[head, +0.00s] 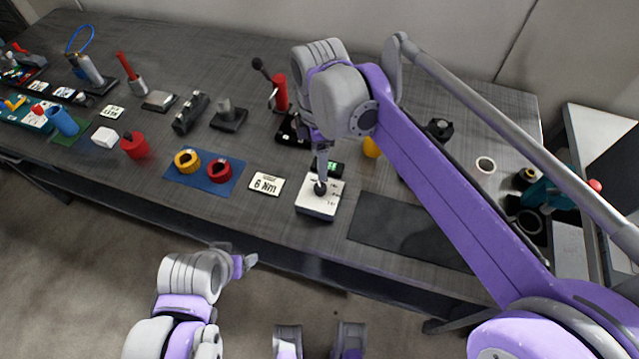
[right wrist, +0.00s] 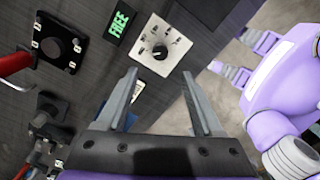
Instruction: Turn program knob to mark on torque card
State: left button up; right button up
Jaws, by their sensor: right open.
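The program knob (head: 320,188) is a dark round knob on top of a white box (head: 316,208) at the table's front edge. In the right wrist view the knob (right wrist: 159,52) has a pale pointer line and small marks around it. The torque card (head: 266,184), white and reading "6 Nm", lies left of the box. My right gripper (right wrist: 158,75) is open; the knob shows just beyond the gap between its fingertips, and contact cannot be told. In the head view my right arm partly hides that gripper. My left gripper (head: 250,261) is low in front of the table, away from everything.
A green "FREE" display (right wrist: 119,25) stands behind the box. A blue mat (head: 204,182) with a yellow ring (head: 187,161) and a red ring (head: 219,171) lies left of the card. A dark mat (head: 410,242) lies to the right. A red-handled lever (head: 279,93) stands behind.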

aim_at(320, 187)
notch_tip(320, 187, down, 10)
jog(key=shift+r+b, duration=0.1)
jog(key=shift+b, duration=0.4)
grip_shut()
